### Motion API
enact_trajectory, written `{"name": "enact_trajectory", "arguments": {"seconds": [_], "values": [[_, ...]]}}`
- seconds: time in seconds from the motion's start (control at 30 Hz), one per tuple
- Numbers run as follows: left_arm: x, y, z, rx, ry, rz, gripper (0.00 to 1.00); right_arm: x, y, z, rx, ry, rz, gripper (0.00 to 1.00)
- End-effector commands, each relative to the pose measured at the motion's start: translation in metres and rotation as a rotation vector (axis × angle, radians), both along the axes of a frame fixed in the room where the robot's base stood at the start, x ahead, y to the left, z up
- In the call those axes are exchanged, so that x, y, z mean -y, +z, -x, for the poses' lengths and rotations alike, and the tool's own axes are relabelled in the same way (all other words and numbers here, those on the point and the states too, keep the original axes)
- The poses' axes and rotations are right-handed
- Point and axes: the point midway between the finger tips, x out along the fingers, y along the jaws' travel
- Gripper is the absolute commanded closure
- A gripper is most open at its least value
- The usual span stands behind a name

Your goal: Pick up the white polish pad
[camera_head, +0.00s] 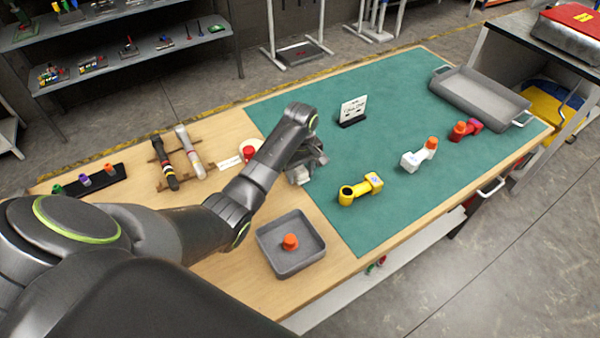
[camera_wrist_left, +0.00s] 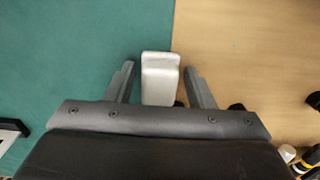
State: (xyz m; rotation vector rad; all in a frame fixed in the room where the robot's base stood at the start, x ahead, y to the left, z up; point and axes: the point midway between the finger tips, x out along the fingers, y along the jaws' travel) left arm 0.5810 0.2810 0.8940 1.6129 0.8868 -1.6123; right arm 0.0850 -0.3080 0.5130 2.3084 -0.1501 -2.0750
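A white block, which looks like the white polish pad (camera_wrist_left: 160,80), lies at the border of the green mat and bare wood. In the wrist view it sits between the two fingers of my left gripper (camera_wrist_left: 160,86), with a narrow gap on each side. In the head view my left gripper (camera_head: 305,170) points down over the mat's left edge and mostly hides the pad. The gripper is open and has not closed on the pad. My right gripper is not in view.
A grey square tray (camera_head: 264,246) with an orange-topped piece stands nearby. Yellow (camera_head: 360,190), white (camera_head: 413,160) and red (camera_head: 466,130) tools stand on the green mat (camera_head: 390,110). A small sign (camera_head: 352,110) and a large grey tray (camera_head: 480,96) are farther back.

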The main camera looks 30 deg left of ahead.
Motion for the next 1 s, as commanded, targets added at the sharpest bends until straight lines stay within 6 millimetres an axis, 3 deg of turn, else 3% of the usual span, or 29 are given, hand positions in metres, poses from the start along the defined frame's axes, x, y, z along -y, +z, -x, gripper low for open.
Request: {"name": "enact_trajectory", "arguments": {"seconds": [0.03, 0.27, 0.57, 0.67, 0.9, 1.0], "values": [[0.000, 0.000, 0.000, 0.000, 0.000, 0.000, 0.58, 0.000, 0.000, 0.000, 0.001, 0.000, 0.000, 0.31], [0.000, 0.001, 0.000, 0.000, 0.000, 0.000, 0.87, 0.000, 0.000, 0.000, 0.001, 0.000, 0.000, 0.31], [0.000, 0.007, -0.001, 0.002, 0.000, 0.000, 0.87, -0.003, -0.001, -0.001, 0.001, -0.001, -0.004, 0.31], [0.000, 0.021, -0.002, 0.006, 0.000, 0.000, 0.87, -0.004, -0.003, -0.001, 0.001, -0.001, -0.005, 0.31], [0.000, 0.076, -0.002, 0.007, -0.001, -0.002, 0.87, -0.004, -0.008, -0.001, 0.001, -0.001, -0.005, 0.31], [0.000, 0.091, 0.000, -0.001, 0.000, 0.001, 0.87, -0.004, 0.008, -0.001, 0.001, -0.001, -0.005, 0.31]]}}
